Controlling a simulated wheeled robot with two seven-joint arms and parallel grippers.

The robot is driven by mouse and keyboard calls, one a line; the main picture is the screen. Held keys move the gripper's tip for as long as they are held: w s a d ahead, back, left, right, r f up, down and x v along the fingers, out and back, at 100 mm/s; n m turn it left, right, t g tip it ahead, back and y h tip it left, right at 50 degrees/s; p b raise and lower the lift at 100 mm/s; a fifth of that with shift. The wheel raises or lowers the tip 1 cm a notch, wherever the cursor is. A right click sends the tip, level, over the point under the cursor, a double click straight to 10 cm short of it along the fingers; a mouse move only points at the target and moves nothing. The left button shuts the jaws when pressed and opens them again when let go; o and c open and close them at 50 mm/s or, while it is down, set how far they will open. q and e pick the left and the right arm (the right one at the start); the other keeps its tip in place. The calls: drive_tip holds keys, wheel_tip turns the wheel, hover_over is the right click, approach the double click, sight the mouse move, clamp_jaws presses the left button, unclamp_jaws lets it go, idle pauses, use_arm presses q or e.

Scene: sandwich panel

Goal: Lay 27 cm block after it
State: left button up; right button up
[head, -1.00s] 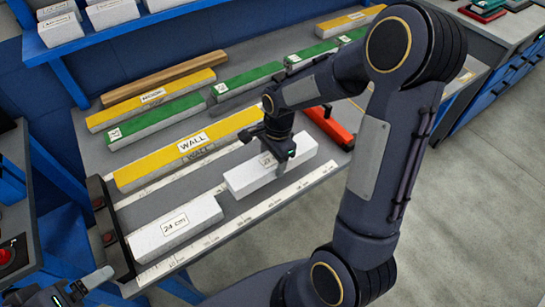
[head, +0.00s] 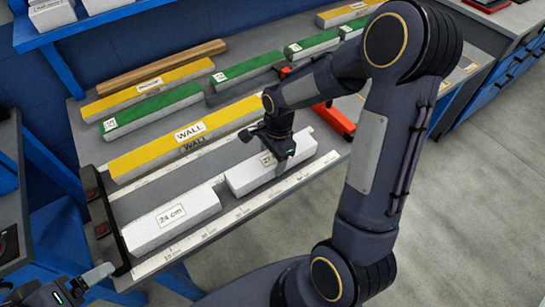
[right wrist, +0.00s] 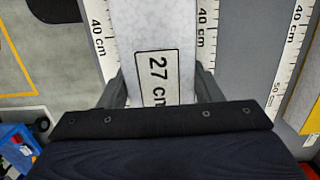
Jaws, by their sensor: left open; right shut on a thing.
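The white 27 cm block (head: 300,164) lies lengthwise in the lane between two ruler strips. In the right wrist view its label (right wrist: 158,78) sits between my fingers. My right gripper (head: 281,150) is shut on this block from above, with a finger on each long side (right wrist: 160,88). The white 24 cm block (head: 170,222) lies to its left in the same lane, against or close to the dark end stop (head: 108,225). My left gripper (head: 85,285) is open and empty at the lower left.
The yellow WALL panel (head: 150,155) lies behind the lane. Green (head: 150,112) and yellow (head: 140,95) topped blocks and a wooden strip (head: 160,66) lie further back. A red-orange piece (head: 336,121) is right of my right gripper. The front ruler (head: 240,212) runs along the table edge.

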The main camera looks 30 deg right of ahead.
drive_tip(key=shift+f+b, duration=0.35)
drive_tip(key=shift+f, duration=0.15)
drive_tip(key=o, duration=1)
drive_tip(key=shift+o, duration=0.2)
